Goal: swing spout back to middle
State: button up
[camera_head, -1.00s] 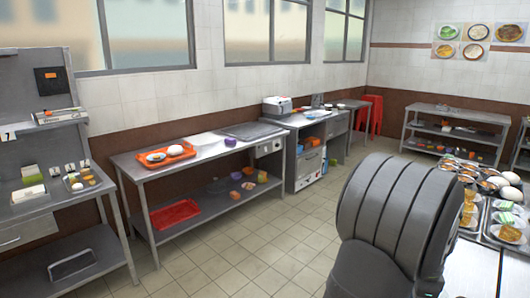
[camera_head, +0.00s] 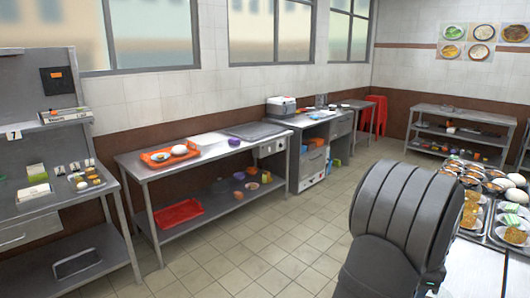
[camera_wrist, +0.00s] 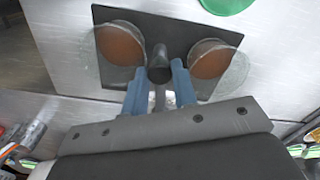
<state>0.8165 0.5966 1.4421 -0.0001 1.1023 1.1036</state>
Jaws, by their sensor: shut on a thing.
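In the wrist view, a dark round-ended spout (camera_wrist: 159,66) stands out between two round brown pots or bowls with clear, glassy rims, the left one (camera_wrist: 120,43) and the right one (camera_wrist: 209,60). All three are on a dark square plate (camera_wrist: 170,27). My gripper (camera_wrist: 158,82) has its two blue fingers on either side of the spout, shut on it.
The plate lies on a pale metal surface (camera_wrist: 62,25). A green round thing (camera_wrist: 226,4) is at the top edge. Coloured items lie at both lower corners. In the head view, trays of food (camera_head: 480,190) sit behind my arm, and a steel bench (camera_head: 140,168) stands along the wall.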

jog(key=shift+w+d, duration=0.7)
jog(key=shift+w, duration=0.15)
jog(key=o, duration=0.5)
jog(key=shift+o, duration=0.2)
notch_tip(320, 180, up, 7)
dwell(0.5)
notch_tip(320, 180, down, 7)
dwell(0.7)
